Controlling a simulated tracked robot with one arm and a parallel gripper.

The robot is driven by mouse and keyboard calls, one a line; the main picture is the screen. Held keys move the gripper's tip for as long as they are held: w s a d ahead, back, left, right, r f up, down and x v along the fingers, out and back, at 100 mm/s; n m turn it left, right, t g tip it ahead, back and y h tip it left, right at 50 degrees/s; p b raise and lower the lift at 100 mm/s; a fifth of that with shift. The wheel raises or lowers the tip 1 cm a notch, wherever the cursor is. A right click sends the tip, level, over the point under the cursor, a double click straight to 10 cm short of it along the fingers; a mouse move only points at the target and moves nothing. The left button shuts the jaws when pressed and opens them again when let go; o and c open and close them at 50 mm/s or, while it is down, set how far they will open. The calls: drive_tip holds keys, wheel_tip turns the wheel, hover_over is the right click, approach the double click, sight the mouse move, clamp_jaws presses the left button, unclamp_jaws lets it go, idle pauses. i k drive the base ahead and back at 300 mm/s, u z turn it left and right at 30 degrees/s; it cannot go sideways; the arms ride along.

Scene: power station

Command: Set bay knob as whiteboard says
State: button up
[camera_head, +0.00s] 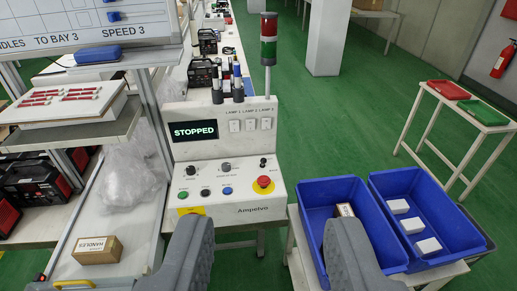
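The whiteboard (90,28) at upper left is cut off by the frame; its readable lower line ends "NDLES TO BAY 3 SPEED 3". The grey-white control panel (228,210) stands centre, its display (193,130) reading "STOPPED". Its upper row has a left dark knob (190,170), a middle knob (226,167) and a right knob (263,162). Their labels and settings are too small to read, so I cannot tell which is the bay knob. My gripper (270,226) is open and empty, its grey fingers spread wide in front of the panel, touching no knob.
A red emergency button (264,182) and green (205,191) and blue (227,190) buttons sit below the knobs. A red-green lamp post (268,50) rises behind the panel. Blue crates (322,190) stand right; a cardboard box (97,250) lies left.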

sight(225, 166)
drive_tip(key=u, duration=0.05)
drive_tip(key=i, duration=1.3)
drive_tip(key=u, duration=0.8)
